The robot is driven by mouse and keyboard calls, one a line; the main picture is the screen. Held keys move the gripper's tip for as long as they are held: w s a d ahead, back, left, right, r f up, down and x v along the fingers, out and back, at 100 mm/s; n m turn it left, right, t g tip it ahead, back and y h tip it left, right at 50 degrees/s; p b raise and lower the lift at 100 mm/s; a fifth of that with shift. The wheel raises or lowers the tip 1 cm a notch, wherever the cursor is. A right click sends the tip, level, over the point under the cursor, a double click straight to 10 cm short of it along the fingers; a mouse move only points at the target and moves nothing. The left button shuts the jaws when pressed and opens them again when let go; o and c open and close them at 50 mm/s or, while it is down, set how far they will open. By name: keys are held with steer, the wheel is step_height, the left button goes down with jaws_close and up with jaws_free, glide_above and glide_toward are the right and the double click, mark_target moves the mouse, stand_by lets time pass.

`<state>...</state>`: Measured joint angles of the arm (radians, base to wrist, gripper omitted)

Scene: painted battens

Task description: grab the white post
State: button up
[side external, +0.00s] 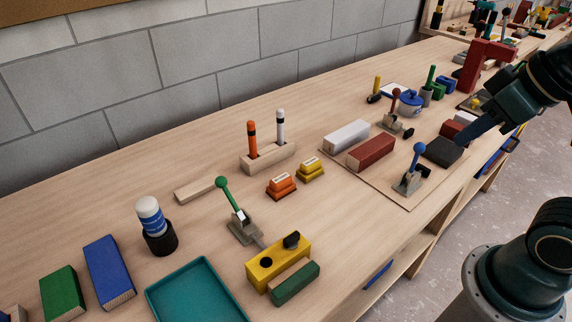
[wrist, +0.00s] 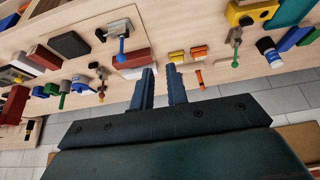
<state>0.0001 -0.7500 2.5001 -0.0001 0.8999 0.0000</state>
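A white batten (side external: 347,135) lies flat on a thin wooden board, beside and behind a red batten (side external: 371,152). A slim upright white marker-like stick (side external: 280,126) stands in a wooden block (side external: 268,158) to the left, beside an orange one (side external: 252,140). My gripper (side external: 464,138) is above the bench at the right, clear of both white things. In the wrist view its two fingers (wrist: 160,70) are apart with nothing between them. The white batten (wrist: 130,73) shows partly there, left of the fingers; the red batten lies just above it.
A blue-knobbed toggle clamp (side external: 411,174) and a dark block (side external: 443,152) are near my gripper. Orange and yellow blocks (side external: 310,169) lie left of the board. A block wall backs the bench.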

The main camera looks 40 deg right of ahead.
steer(key=o, duration=0.5)
steer(key=w+a+r+m+g, duration=0.1)
steer(key=w+r+m, duration=0.3)
steer(key=w, duration=0.7)
steer(key=w+a+r+m+g, duration=0.1)
steer(key=w+r+m+g, duration=0.2)
steer(key=w, duration=0.9)
steer(key=w+f+m, duration=0.2)
steer(key=w+f, duration=0.2)
steer(key=w, duration=0.2)
steer(key=w+a+f+m+g, duration=0.1)
steer(key=w+f+m, duration=0.2)
steer(key=w, duration=0.3)
steer(key=w+a+f+m, duration=0.1)
steer(key=w+f+m, duration=0.2)
steer(key=w, duration=0.4)
steer(key=shift+w+a+f+g, duration=0.1)
steer(key=shift+a+f+g, duration=0.05)
steer(key=shift+f, duration=0.25)
steer(key=shift+a+f+g, duration=0.1)
steer(key=shift+f+g, duration=0.05)
steer(key=shift+f, duration=0.25)
